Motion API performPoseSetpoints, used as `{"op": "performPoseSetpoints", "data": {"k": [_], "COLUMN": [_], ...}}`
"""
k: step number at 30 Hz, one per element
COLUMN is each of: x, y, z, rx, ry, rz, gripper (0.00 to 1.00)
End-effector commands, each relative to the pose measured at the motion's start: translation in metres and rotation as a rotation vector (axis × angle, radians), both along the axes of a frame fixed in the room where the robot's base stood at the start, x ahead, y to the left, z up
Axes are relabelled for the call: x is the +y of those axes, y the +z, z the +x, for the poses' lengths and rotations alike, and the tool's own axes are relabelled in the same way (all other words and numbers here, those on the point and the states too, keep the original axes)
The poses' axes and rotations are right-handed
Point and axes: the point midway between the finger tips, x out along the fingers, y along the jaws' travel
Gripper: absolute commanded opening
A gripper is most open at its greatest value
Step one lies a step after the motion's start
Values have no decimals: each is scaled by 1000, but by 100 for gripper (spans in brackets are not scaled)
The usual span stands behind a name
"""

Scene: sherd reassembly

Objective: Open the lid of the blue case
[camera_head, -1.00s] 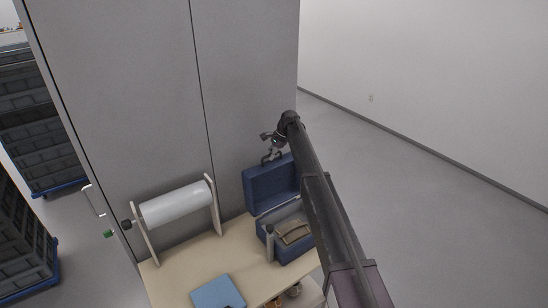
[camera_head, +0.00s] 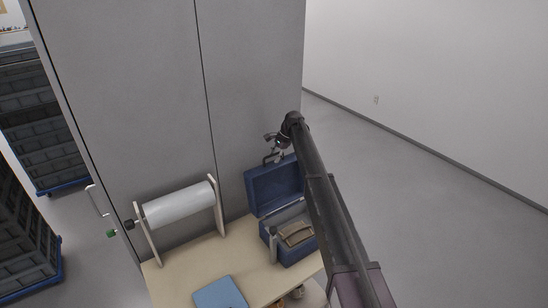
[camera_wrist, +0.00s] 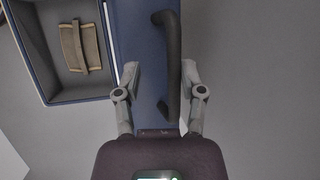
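The blue case (camera_head: 290,249) stands on the table with its lid (camera_head: 272,187) raised roughly upright at its back. In the wrist view, the open case body (camera_wrist: 40,65) is at the upper left and the lid (camera_wrist: 141,40) runs down the middle. A dark handle (camera_wrist: 172,60) is on the lid. My gripper (camera_wrist: 160,76) is open, with its two fingers apart and the handle between them, closer to the right finger. In the head view my gripper (camera_head: 272,148) is at the top of the lid, and my arm hides part of the case.
A tan strapped bundle (camera_head: 296,234) lies inside the case. A white roll on a stand (camera_head: 180,204) and a light blue flat item (camera_head: 219,294) are on the table (camera_head: 180,275). A grey cabinet (camera_head: 150,100) stands behind. Floor at right is clear.

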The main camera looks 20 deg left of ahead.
Motion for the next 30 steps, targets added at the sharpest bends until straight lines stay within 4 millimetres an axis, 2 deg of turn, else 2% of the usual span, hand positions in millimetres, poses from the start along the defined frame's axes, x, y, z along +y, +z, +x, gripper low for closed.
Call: {"op": "performPoseSetpoints", "data": {"k": [30], "x": [0], "y": [38], "z": [22], "rx": [0], "ry": [0], "rz": [0], "gripper": [51]}}
